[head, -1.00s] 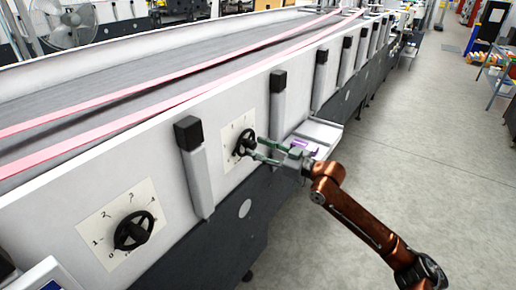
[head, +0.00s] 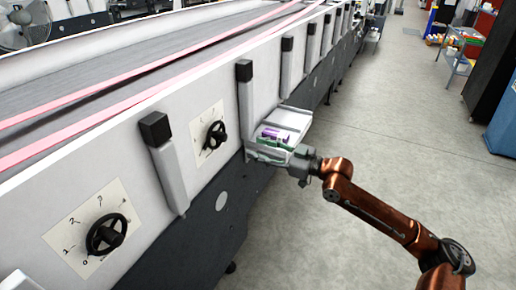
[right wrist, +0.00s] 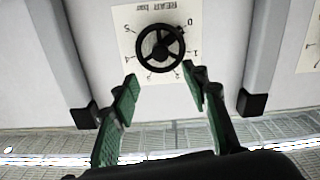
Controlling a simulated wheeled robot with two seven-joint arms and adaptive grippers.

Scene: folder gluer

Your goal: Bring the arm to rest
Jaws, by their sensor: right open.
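My right gripper (head: 258,150) is open and empty, with green finger pads. In the head view it is to the right of the rear dial's black handwheel (head: 215,135), apart from it. In the right wrist view the handwheel (right wrist: 159,49) lies beyond and between the open fingers (right wrist: 160,92), on a cream scale plate (right wrist: 126,45) that appears upside down and reads "REAR bar". No finger is seen touching it. My left gripper is not in view.
A second handwheel (head: 106,235) is on the nearer panel. Dark-capped posts (head: 155,130) stick out along the machine's side. A pale shelf (head: 291,118) with a purple item (head: 271,133) is close behind my right gripper. The grey floor (head: 390,130) at right is open.

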